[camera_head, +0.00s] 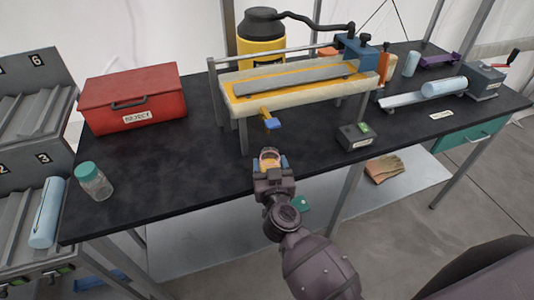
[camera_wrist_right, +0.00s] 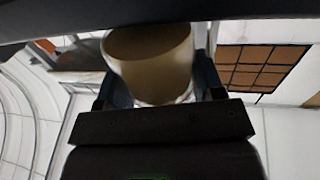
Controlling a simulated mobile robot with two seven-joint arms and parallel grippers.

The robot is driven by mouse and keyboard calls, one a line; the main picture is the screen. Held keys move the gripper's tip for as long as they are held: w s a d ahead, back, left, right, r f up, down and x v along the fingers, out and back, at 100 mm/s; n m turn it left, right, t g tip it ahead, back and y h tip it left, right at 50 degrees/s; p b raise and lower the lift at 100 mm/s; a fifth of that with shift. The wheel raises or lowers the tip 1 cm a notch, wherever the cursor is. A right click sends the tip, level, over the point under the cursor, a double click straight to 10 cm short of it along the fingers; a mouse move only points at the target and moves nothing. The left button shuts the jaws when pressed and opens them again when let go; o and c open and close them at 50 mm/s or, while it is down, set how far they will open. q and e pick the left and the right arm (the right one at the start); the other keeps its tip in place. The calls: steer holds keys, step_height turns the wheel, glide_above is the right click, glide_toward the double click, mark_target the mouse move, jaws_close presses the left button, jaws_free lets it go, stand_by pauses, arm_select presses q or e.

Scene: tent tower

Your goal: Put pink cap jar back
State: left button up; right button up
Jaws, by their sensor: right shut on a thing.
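My right gripper (camera_head: 271,166) is at the front edge of the dark table (camera_head: 195,165), near the middle of the head view. It is shut on a small jar (camera_head: 270,156) with a pinkish rim and an orange-tan body. In the right wrist view the jar (camera_wrist_right: 152,68) is a blurred beige cylinder between the two fingers (camera_wrist_right: 160,90). Its cap is hard to make out, and its lower part is hidden by the gripper. My left gripper is not in view.
A clear jar with a teal cap (camera_head: 93,181) stands at the table's left corner. A red box (camera_head: 134,97) is behind it. Bare tabletop lies between.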

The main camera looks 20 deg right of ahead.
steer(key=shift+w+d, duration=0.1)
steer(key=shift+w, duration=0.65)
steer(key=w, duration=0.3)
steer(key=shift+d, duration=0.25)
steer(key=shift+w+f, duration=0.1)
steer(key=shift+w, duration=0.1)
steer(key=shift+s, duration=0.15)
steer(key=shift+f, duration=0.15)
steer(key=o, duration=1.1)
steer(key=shift+c, duration=0.2)
